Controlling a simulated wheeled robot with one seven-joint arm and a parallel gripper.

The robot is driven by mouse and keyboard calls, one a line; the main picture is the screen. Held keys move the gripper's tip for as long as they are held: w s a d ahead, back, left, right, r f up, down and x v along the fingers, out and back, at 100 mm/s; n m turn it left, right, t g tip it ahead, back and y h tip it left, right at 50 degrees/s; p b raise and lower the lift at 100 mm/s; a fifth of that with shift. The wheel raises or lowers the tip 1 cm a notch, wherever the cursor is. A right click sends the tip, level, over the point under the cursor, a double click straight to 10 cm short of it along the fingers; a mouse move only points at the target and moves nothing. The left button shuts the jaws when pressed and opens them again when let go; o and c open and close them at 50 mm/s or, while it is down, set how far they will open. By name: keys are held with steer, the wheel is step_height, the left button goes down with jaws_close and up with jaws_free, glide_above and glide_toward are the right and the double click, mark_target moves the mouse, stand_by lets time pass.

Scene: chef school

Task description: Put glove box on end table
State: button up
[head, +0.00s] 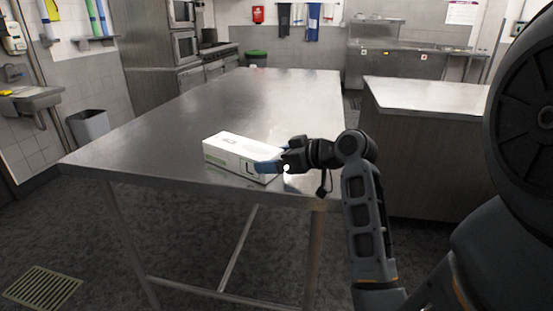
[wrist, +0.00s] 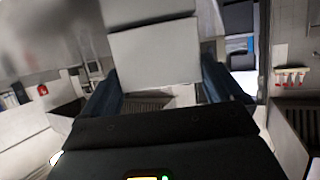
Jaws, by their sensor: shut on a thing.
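The glove box (head: 235,151) is a long white carton with dark and green print at its near end. It lies level over the near part of the large steel table (head: 180,118); whether it touches the top or hangs just above it, I cannot tell. My gripper (head: 270,166) is shut on the box's right end, with blue fingers on it. In the wrist view the white box (wrist: 155,52) sits between the two dark blue fingers. Which surface is the end table is not clear from the view; a second steel-topped table (head: 425,96) stands at the right.
The steel table top is otherwise mostly clear. A grey bin (head: 89,125) and a sink (head: 30,101) are at the left. Ovens (head: 186,47) stand at the back left, and a steel counter (head: 415,62) at the back right. A floor grate (head: 42,287) lies at the lower left.

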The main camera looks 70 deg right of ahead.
steer(key=shift+f, duration=0.1)
steer(key=o, duration=0.9)
steer(key=shift+o, duration=0.2)
steer(key=shift+r, duration=0.2)
steer(key=v, duration=1.2)
